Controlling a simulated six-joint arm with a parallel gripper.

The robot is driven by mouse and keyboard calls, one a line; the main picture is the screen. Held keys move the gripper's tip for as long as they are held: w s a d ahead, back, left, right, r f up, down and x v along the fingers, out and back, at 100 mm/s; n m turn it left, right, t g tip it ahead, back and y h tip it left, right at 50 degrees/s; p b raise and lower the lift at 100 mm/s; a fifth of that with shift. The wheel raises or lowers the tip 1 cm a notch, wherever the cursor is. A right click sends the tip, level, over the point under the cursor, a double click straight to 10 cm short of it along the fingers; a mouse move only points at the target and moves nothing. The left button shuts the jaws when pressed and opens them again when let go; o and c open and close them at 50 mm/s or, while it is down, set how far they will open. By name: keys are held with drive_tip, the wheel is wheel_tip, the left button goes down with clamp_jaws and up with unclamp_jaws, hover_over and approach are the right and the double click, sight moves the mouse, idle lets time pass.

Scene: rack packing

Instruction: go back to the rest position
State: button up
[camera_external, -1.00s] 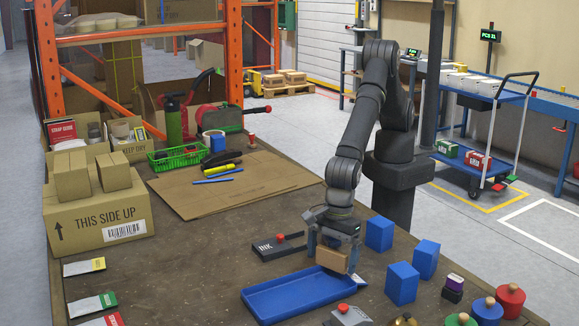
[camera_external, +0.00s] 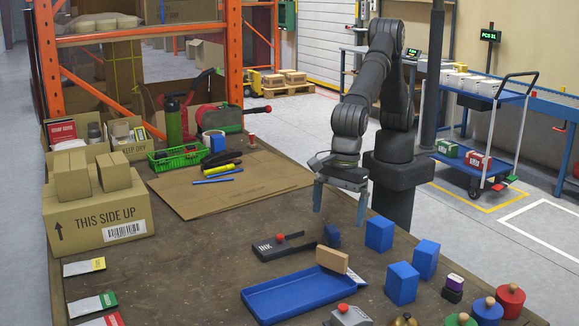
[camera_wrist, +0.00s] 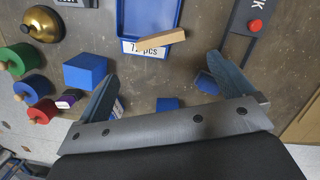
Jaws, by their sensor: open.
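My gripper (camera_external: 340,206) hangs in the air above the table, behind the blue tray, with its fingers apart and nothing between them. In the wrist view my gripper (camera_wrist: 163,72) also shows two spread, empty fingers. A tan block (camera_external: 332,260) is at the far right end of the blue tray (camera_external: 262,303), apart from the fingers. In the wrist view the block (camera_wrist: 160,43) lies askew at the tray's labelled end; whether it rests on the rim is unclear.
An ink pad (camera_external: 283,247) and a small dark blue block (camera_external: 331,236) are near the tray. Several blue blocks (camera_external: 379,233) stand to the right. Knobbed round pieces (camera_external: 510,299) are at front right. Flat cardboard (camera_external: 235,187) and a large carton (camera_external: 95,220) lie left.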

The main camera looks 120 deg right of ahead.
sight(331, 251)
drive_tip(key=shift+f, duration=0.1)
drive_tip(key=f, duration=0.4)
drive_tip(key=w+f, duration=0.1)
drive_tip(key=f, duration=0.7)
drive_tip(key=shift+w+a, duration=0.35)
drive_tip(key=shift+r, duration=2.05)
drive_tip(key=shift+f, duration=0.1)
